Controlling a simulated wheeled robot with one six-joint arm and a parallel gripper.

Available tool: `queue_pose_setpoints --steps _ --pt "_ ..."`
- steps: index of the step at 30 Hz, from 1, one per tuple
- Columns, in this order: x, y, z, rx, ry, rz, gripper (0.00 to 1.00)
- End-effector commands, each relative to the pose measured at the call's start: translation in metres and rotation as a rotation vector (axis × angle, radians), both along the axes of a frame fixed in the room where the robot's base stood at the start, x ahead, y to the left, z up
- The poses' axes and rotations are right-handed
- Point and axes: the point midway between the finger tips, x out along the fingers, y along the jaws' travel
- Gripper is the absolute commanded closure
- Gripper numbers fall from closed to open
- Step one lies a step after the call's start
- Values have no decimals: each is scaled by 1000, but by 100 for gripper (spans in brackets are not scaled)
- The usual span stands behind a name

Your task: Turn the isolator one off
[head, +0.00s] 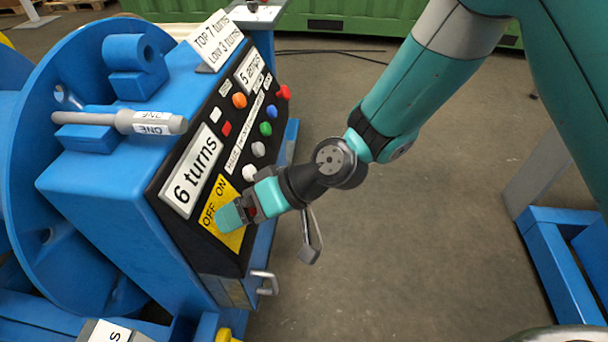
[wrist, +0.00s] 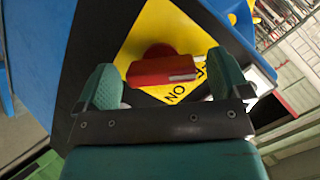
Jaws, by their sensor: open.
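A red rotary switch handle (wrist: 160,70) sits on a yellow plate (wrist: 133,38) in the wrist view. Its white mark is at the right end, beside the printed "ON". In the head view the yellow plate (head: 224,192) reads OFF and ON, at the lower end of the black panel; the red handle is mostly hidden there by my gripper. My gripper (head: 236,214) is at the plate. In the wrist view my gripper (wrist: 166,72) is open, with one finger on each side of the handle; I cannot tell whether they touch it.
A grey rod labelled "ONE" (head: 125,122) lies on the blue housing (head: 95,190). Coloured buttons, including a white one (head: 249,172), and a "6 turns" sign (head: 192,170) are close above the plate. A metal handle (head: 266,281) sticks out below.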

Motion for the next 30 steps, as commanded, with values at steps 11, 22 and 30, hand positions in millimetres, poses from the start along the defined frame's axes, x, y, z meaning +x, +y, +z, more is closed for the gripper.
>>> queue_pose_setpoints --steps 11,22,30 --pt "9 -66 49 0 -3 -8 5" --pt "15 -128 92 1 -3 -4 5" --pt "16 -138 99 0 -2 -1 5"
